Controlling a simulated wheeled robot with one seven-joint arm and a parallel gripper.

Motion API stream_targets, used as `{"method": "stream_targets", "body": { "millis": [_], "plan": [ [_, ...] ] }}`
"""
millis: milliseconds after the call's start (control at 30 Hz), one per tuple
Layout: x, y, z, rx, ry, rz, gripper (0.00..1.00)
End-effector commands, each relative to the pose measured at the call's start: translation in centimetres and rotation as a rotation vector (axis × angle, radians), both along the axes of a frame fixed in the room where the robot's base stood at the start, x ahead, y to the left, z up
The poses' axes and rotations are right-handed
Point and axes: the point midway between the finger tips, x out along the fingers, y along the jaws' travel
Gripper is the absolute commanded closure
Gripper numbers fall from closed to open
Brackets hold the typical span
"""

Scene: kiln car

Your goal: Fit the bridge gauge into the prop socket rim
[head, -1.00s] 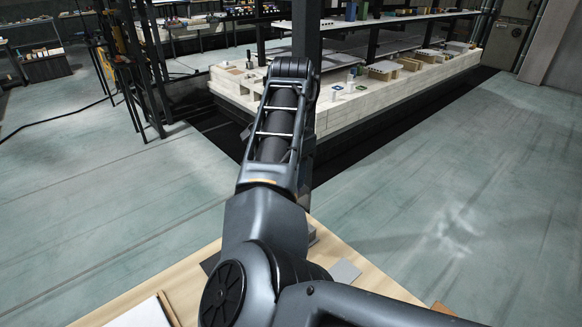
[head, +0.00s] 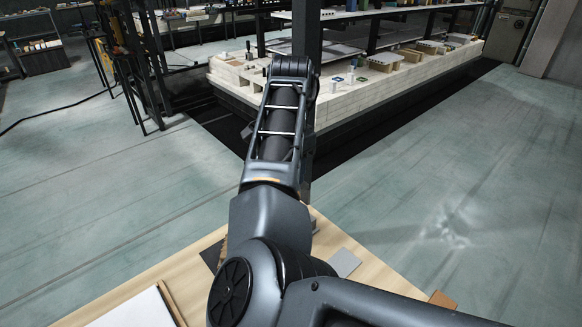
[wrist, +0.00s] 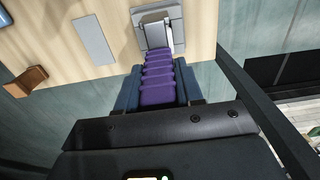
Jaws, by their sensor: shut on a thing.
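My gripper (wrist: 158,88) shows in the wrist view with blue fingers on both sides of a purple ribbed piece (wrist: 159,78), which it grips. I take this to be the bridge gauge's grip. Its far end meets a grey block (wrist: 153,35) over the wooden table; I cannot tell whether the block is part of the gauge. In the head view my arm hides the gripper and the gauge. The prop socket rim cannot be made out surely; small upright pieces stand on the pale kiln car deck (head: 270,90) in the distance.
The wooden table (head: 375,275) lies below my arm, with a grey plate (head: 344,262) and a brown bracket (wrist: 25,82) on it. A dark post (head: 306,30) rises by the kiln car. Black stands (head: 125,70) are at left. Open floor (head: 450,200) lies right.

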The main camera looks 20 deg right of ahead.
Motion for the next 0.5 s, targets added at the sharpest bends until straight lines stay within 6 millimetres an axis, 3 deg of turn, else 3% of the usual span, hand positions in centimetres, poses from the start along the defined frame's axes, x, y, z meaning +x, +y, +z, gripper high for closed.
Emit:
{"method": "stream_targets", "body": {
  "millis": [500],
  "plan": [
    [0.0, 0.0, -1.2, 0.0, 0.0, 0.0, 1.0]
  ]
}}
